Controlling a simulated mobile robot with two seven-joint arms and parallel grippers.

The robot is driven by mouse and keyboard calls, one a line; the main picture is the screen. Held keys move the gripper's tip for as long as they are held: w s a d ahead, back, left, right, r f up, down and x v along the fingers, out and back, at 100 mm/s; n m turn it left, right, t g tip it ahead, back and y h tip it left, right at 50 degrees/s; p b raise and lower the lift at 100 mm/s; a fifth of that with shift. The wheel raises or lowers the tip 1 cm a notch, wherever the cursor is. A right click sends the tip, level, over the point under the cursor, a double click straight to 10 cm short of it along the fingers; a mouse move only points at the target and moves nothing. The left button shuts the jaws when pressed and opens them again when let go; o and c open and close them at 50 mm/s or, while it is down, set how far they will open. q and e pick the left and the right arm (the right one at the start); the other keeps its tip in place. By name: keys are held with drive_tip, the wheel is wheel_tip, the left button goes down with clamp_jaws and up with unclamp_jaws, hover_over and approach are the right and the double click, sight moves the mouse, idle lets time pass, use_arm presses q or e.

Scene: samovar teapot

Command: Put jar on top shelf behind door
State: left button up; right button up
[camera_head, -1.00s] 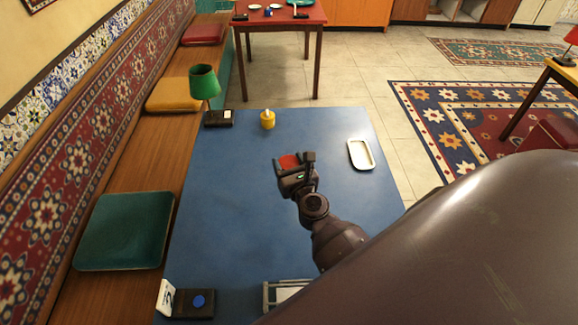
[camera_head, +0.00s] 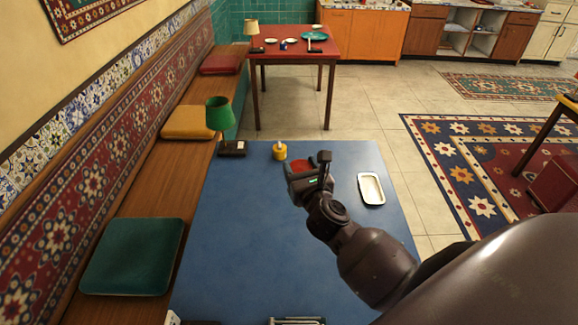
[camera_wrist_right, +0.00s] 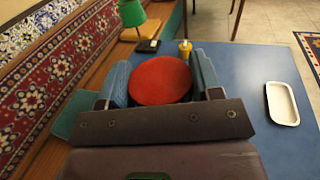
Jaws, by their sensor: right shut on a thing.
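The jar shows as a round red lid (camera_wrist_right: 160,81) between the two fingers of my right gripper (camera_wrist_right: 162,78) in the right wrist view. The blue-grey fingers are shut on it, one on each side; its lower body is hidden. In the head view, the red lid (camera_head: 300,166) shows at the tip of my right gripper (camera_head: 306,167), over the far part of the blue table. Open cabinet shelves (camera_head: 484,44) stand at the far back right; which one is the top shelf behind a door is not clear. My left gripper is not in view.
The blue table (camera_head: 240,235) holds a yellow bottle (camera_head: 280,152), a green lamp (camera_head: 219,118) and a white tray (camera_head: 371,188). A bench with cushions (camera_head: 133,256) runs along the left wall. A red table (camera_head: 300,42) stands behind. Open tiled floor (camera_head: 385,95) lies beyond.

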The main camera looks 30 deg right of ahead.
drive_tip(key=shift+r, duration=0.25)
drive_tip(key=shift+s+a+r, duration=0.1)
drive_tip(key=shift+a+r, duration=0.1)
use_arm(q)
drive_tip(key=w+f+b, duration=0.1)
drive_tip(key=b, duration=0.1)
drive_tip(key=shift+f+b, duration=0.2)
drive_tip(key=shift+b, duration=0.2)
use_arm(e)
drive_tip(key=s+a+n+y, duration=0.2)
drive_tip(key=s+a+y, duration=0.1)
drive_tip(key=a, duration=0.8)
drive_tip(key=shift+s+a+n+t+y, duration=0.15)
drive_tip(key=shift+s+n+t+y, duration=0.2)
drive_tip(key=shift+y, duration=0.35)
drive_tip(key=shift+w, duration=0.1)
